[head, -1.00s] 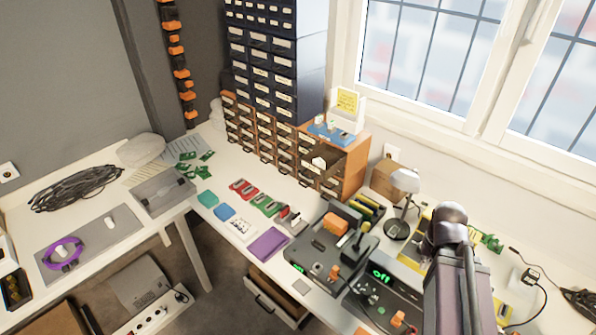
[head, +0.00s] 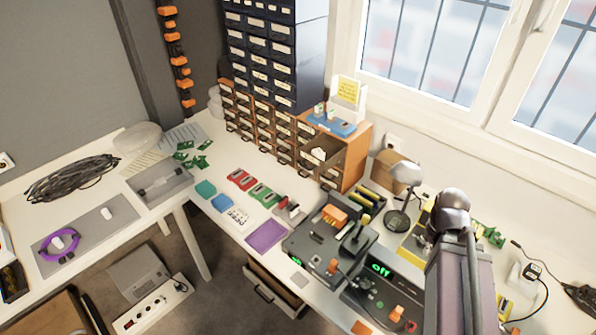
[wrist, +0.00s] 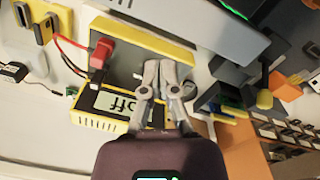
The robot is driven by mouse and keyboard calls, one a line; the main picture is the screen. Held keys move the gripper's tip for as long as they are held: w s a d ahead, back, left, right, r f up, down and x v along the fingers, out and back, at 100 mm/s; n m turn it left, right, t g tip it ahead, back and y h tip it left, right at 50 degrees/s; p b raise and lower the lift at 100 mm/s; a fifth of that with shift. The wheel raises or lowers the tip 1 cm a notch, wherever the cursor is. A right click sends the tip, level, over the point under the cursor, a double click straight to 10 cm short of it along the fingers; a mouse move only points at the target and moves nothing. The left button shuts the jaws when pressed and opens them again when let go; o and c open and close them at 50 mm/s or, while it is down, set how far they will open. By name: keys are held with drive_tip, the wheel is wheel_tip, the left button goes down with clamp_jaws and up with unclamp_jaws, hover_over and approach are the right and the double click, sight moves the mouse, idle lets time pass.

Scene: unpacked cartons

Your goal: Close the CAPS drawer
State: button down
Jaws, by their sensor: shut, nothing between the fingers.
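A small wooden drawer cabinet (head: 352,166) stands on the bench below the window. One of its upper drawers (head: 319,154) is pulled out, with something white in it. Its label is too small to read, so I cannot confirm that it is the CAPS drawer. In the wrist view my gripper (wrist: 161,66) is shut and empty, over a yellow-and-black meter (wrist: 97,122) that reads "off". Small labelled drawers (wrist: 292,133) show at the right edge of that view. In the head view my arm is at the lower right, apart from the cabinet; the fingers are hidden there.
A black soldering station (head: 318,240), a lamp (head: 398,218) and a cardboard box (head: 392,170) stand between my arm and the cabinet. A blue tray (head: 333,124) with small items sits on the cabinet. Another drawer under the bench (head: 272,287) is open.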

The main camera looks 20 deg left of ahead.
drive_tip(key=w+a+n+t+h+b, duration=0.3)
drive_tip(key=w+a+n, duration=0.2)
drive_tip(key=a+n, duration=0.45)
drive_tip(key=w+a+n+t+h+b, duration=0.35)
drive_tip(key=a+n, duration=0.35)
drive_tip(key=a, duration=0.5)
drive_tip(key=s+a+r+n+t+b, duration=0.2)
drive_tip(key=a+n+t, duration=0.2)
drive_tip(key=a, duration=0.9)
drive_tip(key=s+a+r+n+t+b, duration=0.1)
drive_tip(key=a+n+t, duration=0.3)
drive_tip(key=a+n, duration=0.6)
drive_tip(key=s+a+r, duration=0.1)
drive_tip(key=a, duration=0.2)
drive_tip(key=shift+s+a+r+y+b, duration=0.2)
drive_tip(key=shift+s+r+y+b, duration=0.1)
drive_tip(key=shift+y+b, duration=0.05)
drive_tip(key=shift+w, duration=0.15)
drive_tip(key=b+x, duration=0.2)
drive_tip(key=x, duration=1.1)
drive_tip(key=shift+w+d+b, duration=0.2)
drive_tip(key=shift+w+b, duration=0.15)
drive_tip(key=shift+b, duration=0.05)
drive_tip(key=shift+f, duration=0.15)
